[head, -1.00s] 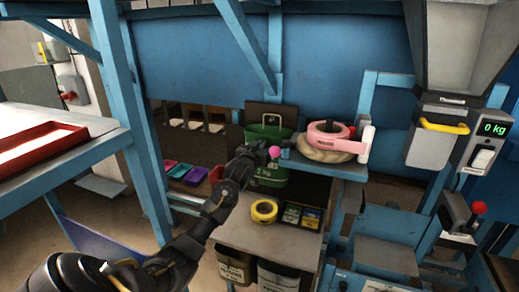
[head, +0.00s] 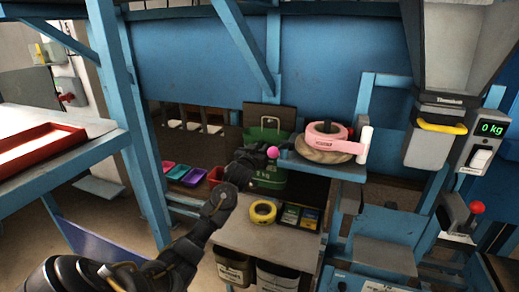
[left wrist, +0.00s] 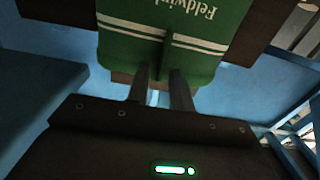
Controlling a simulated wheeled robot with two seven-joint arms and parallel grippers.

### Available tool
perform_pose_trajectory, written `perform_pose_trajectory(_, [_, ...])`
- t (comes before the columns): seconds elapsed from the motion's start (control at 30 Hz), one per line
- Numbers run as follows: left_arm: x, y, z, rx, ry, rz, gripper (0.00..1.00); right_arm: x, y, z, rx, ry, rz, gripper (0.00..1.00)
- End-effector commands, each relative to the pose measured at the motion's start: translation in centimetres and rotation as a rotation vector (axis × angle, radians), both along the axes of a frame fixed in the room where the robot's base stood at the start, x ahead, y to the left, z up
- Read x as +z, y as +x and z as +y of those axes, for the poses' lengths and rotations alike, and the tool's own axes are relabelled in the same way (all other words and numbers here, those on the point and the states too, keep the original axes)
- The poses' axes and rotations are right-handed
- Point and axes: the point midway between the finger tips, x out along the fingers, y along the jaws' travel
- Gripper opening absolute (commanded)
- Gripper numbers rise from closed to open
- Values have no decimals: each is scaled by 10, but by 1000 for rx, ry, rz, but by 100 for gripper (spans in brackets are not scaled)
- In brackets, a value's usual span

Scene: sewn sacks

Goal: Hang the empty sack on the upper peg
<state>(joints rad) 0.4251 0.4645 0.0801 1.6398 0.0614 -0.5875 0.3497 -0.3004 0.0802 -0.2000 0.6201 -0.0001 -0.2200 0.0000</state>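The green sack (head: 268,134) hangs upright against a dark board (head: 285,114) at the back middle, with its handle at the top. It also fills the upper part of the left wrist view (left wrist: 205,15), where its white lettering is upside down. A pink ball (head: 273,152) shows in front of the sack; what it is fixed to is hidden. My left gripper (head: 250,161) is just left of the ball, in front of the sack. In the left wrist view its two fingers (left wrist: 160,78) stand apart with nothing clearly between them. My right gripper is out of view.
A small shelf (head: 330,171) with pink tape (head: 326,135) lies right of my gripper. Below is a bench (head: 262,238) with a yellow roll (head: 263,211). A blue post (head: 135,130) and red tray (head: 35,150) are left. A scale (head: 480,150) stands right.

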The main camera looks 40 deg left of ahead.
Motion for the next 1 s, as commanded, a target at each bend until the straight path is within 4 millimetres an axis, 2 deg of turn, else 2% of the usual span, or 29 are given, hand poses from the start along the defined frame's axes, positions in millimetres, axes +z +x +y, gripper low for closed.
perform_pose_trajectory(0.3, [0,-1,0,0,0,0,30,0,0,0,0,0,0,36])
perform_pose_trajectory(0.43, [-2,-8,-3,0,0,0,30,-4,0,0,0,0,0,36])
perform_pose_trajectory(0.57, [-3,-28,-10,-2,1,-1,30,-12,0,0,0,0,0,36])
perform_pose_trajectory(0.8, [-3,-73,-26,-1,1,-1,30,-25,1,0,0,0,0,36])
perform_pose_trajectory(1.0, [-2,-96,-34,0,0,0,30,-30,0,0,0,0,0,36])
